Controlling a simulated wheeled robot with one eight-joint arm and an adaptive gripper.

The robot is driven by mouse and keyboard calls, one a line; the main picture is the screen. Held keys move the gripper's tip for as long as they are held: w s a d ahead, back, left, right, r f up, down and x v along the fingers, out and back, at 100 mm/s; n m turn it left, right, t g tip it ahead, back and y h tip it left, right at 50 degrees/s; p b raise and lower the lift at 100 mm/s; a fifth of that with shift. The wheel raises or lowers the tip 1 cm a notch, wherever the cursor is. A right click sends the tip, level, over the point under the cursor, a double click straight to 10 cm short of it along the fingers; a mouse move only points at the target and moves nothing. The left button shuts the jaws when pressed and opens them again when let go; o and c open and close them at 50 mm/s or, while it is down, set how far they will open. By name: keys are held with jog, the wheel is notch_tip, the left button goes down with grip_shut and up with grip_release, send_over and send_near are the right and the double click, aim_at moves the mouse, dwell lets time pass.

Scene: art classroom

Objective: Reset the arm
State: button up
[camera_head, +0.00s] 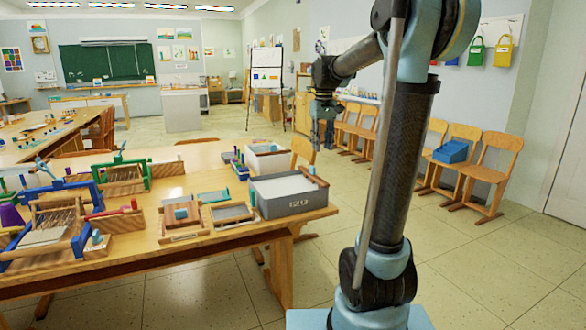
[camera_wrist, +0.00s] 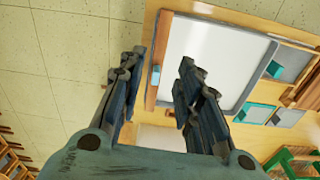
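My arm stands folded upright in the right half of the head view, with its forearm reaching left. My gripper (camera_head: 322,112) hangs fingers down at the end of it, to the right of the table and above the floor. In the wrist view my gripper (camera_wrist: 157,75) shows two fingers set well apart with nothing between them. It is open and empty. Below it in that view lies the grey tray (camera_wrist: 255,85) with a white inside, at the table's end. The gripper does not touch it.
The wooden table (camera_head: 150,262) at left bears the grey tray (camera_head: 285,205), wooden frames (camera_head: 182,222) and a green clamp frame (camera_head: 122,172). Wooden chairs (camera_head: 485,172) line the right wall, one with a blue box (camera_head: 451,152). A whiteboard easel (camera_head: 266,75) stands behind. The floor between is clear.

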jog(key=s+d+f+m, duration=0.1)
jog(key=s+d+f, duration=0.1)
jog(key=s+f, duration=0.5)
jog(key=s+d+f+m+t, duration=0.1)
jog(key=s+d+f, duration=0.1)
jog(key=s+f, duration=0.6)
jog(key=s+d+f+m, duration=0.1)
jog(key=s+f, duration=0.6)
jog(key=s, duration=0.9)
jog(key=shift+s+d+f+m+t, duration=0.2)
jog(key=shift+d+f+m+t, duration=0.15)
jog(key=shift+d, duration=0.5)
